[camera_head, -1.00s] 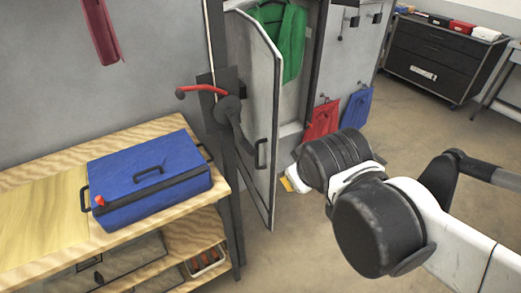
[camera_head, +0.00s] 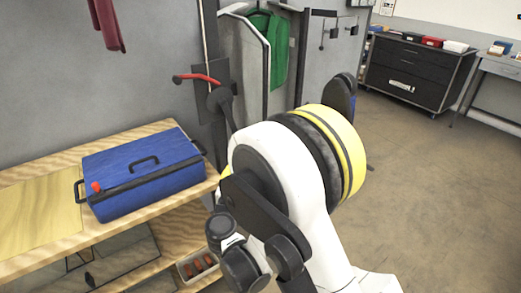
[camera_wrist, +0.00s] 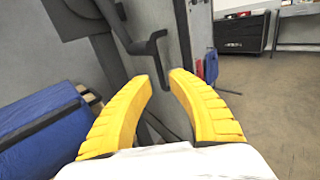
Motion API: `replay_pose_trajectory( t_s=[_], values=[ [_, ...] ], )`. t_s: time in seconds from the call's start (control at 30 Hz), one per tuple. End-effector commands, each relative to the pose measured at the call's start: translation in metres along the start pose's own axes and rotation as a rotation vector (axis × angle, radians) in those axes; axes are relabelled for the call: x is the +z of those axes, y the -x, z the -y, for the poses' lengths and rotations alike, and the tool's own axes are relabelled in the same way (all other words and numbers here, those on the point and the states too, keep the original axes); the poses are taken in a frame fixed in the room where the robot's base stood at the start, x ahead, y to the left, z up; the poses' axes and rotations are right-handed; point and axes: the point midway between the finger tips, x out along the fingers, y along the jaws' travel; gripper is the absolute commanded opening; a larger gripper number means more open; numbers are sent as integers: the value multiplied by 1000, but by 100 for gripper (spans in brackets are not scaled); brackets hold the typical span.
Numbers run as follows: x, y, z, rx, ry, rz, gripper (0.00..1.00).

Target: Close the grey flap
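The grey flap (camera_head: 248,65) is a tall door standing ajar on a grey locker. My arm hides its lower part in the head view. In the wrist view the flap (camera_wrist: 145,18) rises ahead of my gripper. Its black bar handle (camera_wrist: 151,46) shows just beyond the fingertips, nearer the left one. My gripper (camera_wrist: 158,76) has its two yellow fingers spread, with nothing between them. I see no contact with the handle. In the head view the fingers are mostly hidden behind my arm.
A blue case (camera_head: 145,170) lies on the wooden bench (camera_head: 35,215) at left. A red lever (camera_head: 197,78) sticks out beside the locker. A green garment (camera_head: 282,50) hangs inside. A dark drawer cabinet (camera_head: 412,75) stands at the back right. The floor at right is clear.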

Motion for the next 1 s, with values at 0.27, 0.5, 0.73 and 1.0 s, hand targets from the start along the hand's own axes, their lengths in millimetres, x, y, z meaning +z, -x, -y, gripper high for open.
replay_pose_trajectory(
  t_s=[0.27,0.5,0.73,1.0],
  values=[
    [-4,-29,-4,6,31,13,21],
    [-4,-77,-4,6,29,12,21],
    [-2,-103,-5,7,28,11,21],
    [-1,-107,-5,8,27,11,21]
  ],
)
